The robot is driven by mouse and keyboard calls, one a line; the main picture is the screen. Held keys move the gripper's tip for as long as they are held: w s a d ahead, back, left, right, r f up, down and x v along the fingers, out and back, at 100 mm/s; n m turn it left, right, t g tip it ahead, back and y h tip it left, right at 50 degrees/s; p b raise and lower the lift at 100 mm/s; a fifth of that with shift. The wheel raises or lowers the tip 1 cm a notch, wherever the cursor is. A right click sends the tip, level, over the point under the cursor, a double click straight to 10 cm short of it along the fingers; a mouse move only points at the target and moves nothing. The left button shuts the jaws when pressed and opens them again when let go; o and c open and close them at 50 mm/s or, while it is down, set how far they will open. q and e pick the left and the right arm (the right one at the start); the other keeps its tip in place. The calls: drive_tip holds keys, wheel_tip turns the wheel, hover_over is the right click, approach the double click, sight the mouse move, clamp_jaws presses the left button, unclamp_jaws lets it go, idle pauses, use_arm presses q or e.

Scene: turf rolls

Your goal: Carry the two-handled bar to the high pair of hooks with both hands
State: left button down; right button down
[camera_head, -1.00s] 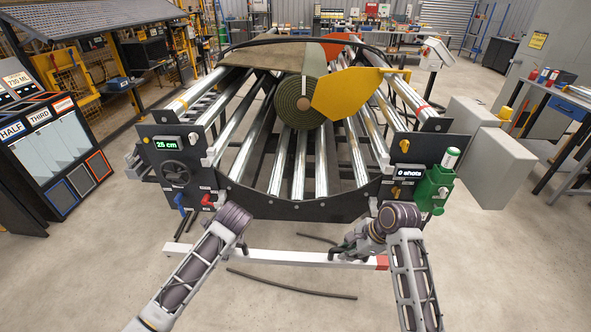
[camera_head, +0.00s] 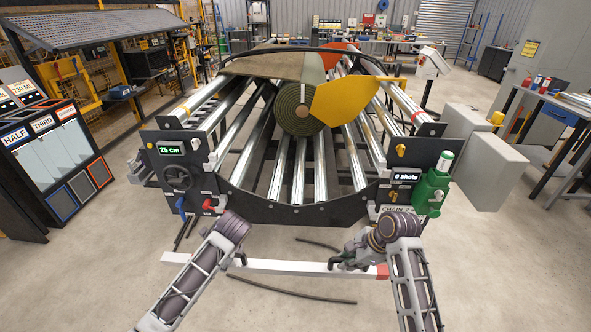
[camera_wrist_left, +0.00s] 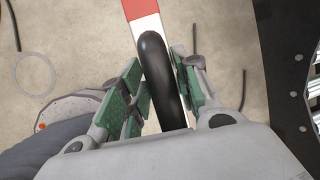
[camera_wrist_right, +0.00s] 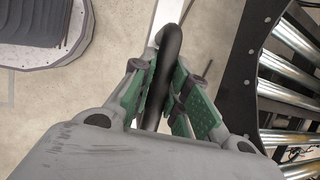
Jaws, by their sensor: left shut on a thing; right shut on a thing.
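The white bar (camera_head: 290,267) with a red end section (camera_head: 382,271) is held level, above the floor and in front of the roller machine. My left gripper (camera_head: 240,254) is shut on one black handle (camera_wrist_left: 160,75), seen between its green pads in the left wrist view, where a red band crosses the bar. My right gripper (camera_head: 346,258) is shut on the other black handle (camera_wrist_right: 166,70), seen in the right wrist view. My left forearm hides part of the bar's left side. I cannot make out the high pair of hooks.
The roller machine (camera_head: 300,215) stands close ahead, with a turf roll (camera_head: 297,112) and a yellow plate (camera_head: 345,103) on it. Dark strips (camera_head: 290,291) lie on the floor. A labelled kiosk (camera_head: 50,160) stands left, grey boxes (camera_head: 490,172) right.

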use_arm(q)
drive_tip(key=shift+w+r, duration=0.1)
drive_tip(key=shift+r, duration=0.05)
use_arm(e)
drive_tip(key=shift+w+d+r, duration=0.1)
drive_tip(key=shift+w+r, duration=0.05)
drive_tip(key=shift+r, duration=0.05)
